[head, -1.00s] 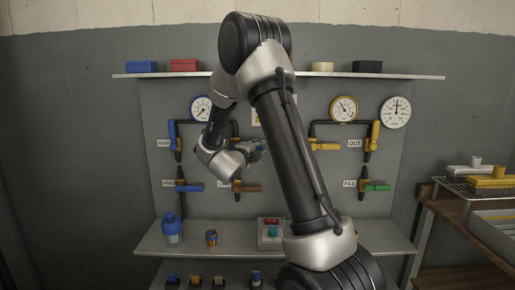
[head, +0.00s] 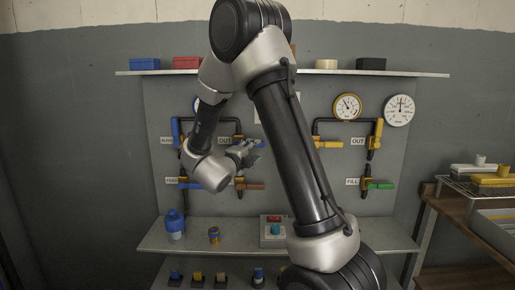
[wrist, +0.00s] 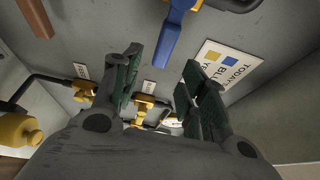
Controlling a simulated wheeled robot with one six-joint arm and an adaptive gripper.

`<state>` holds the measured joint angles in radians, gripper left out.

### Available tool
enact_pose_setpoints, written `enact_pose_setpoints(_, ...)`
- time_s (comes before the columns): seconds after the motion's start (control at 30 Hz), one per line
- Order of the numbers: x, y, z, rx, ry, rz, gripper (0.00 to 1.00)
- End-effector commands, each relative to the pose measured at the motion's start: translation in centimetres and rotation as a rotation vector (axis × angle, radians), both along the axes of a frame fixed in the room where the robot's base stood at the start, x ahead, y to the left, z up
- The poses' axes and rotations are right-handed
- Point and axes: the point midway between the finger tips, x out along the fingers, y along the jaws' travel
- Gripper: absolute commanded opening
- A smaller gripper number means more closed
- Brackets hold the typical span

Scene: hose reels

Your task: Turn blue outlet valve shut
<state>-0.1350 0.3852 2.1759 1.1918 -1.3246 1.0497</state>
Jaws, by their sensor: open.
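The blue outlet valve's lever (head: 257,142) shows in the head view to the right of the left-hand OUT label, partly hidden by my gripper. It appears to stick out sideways to the right. In the wrist view the blue lever (wrist: 170,38) hangs from its yellow mount at the top centre, above the gap between my fingertips. My gripper (head: 247,152) is just below and beside the lever in the head view. In the wrist view my gripper (wrist: 163,75) is open, its green-padded fingers apart with no object held between them. Contact with the lever cannot be told.
A brown lever (head: 250,186) is below; it also shows in the wrist view (wrist: 36,17). A sign (wrist: 226,65) is close to one finger. Another blue lever (head: 175,130) stands at left. A shelf (head: 330,245) with a blue bottle (head: 174,226) runs below the panel.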

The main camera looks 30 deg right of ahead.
Motion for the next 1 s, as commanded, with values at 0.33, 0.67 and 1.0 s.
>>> enact_pose_setpoints(0.33, -2.1, 3.2, 0.0, 0.001, 0.001, 0.001, 0.43)
enact_pose_setpoints(0.67, -2.1, 3.2, 0.0, 0.001, 0.001, 0.0, 0.43)
enact_pose_setpoints(1.0, -0.3, 4.5, -2.8, 0.017, 0.176, 0.105, 0.43)
